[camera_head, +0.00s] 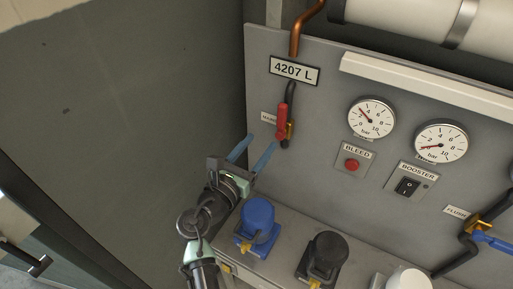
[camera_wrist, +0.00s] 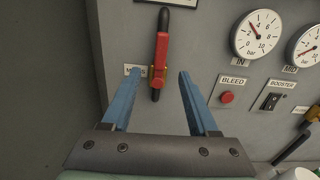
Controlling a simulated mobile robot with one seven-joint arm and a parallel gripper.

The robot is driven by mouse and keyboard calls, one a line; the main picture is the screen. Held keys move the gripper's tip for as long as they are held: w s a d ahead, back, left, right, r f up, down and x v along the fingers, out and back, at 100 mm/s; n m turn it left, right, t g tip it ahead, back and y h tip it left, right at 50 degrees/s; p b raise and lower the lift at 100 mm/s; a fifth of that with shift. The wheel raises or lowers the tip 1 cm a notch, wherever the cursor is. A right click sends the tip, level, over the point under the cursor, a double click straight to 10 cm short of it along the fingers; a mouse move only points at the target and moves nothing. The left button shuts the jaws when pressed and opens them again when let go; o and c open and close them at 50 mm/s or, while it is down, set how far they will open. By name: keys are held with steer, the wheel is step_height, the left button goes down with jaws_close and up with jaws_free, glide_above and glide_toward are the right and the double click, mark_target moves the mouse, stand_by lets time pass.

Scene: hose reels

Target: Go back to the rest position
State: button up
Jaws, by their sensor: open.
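My gripper (camera_head: 251,153) is open, with its two blue fingers apart and nothing between them. It is in front of the grey panel, to the lower left of a valve with a red handle (camera_head: 282,121). In the wrist view my gripper (camera_wrist: 155,88) points at the panel, and the red handle (camera_wrist: 160,62) shows upright beyond and between the fingertips. The fingers appear apart from the handle. The left finger partly covers the label beside the valve.
A blue capped coupling (camera_head: 258,221) and a black one (camera_head: 324,257) stand below on a ledge. Gauges (camera_head: 371,118), a red BLEED button (camera_head: 352,165) and a BOOSTER switch (camera_head: 408,186) are to the right. A grey side wall (camera_head: 130,100) stands at left.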

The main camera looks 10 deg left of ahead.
steer(key=shift+s, duration=0.1)
stand_by(0.5)
steer(key=s+d+r+m+t+y+b, duration=0.1)
steer(key=d+r+m+t+b, duration=0.15)
steer(key=r+m, duration=0.8)
steer(key=s+d+r+m+t+y+b, duration=0.1)
steer(key=d+r+m+b, duration=0.25)
steer(key=r+m, duration=0.75)
steer(key=s+d+r+m+t+y+b, duration=0.2)
steer(key=s+r+m+t, duration=0.4)
steer(key=s+r+m, duration=0.5)
steer(key=s+d+r+y, duration=0.1)
steer(key=s+r, duration=0.5)
steer(key=r, duration=0.1)
steer(key=shift+s+d+r+t+y, duration=0.2)
steer(key=shift+r+t+y, duration=0.1)
steer(key=shift+r+t, duration=0.1)
steer(key=shift+w+f, duration=0.1)
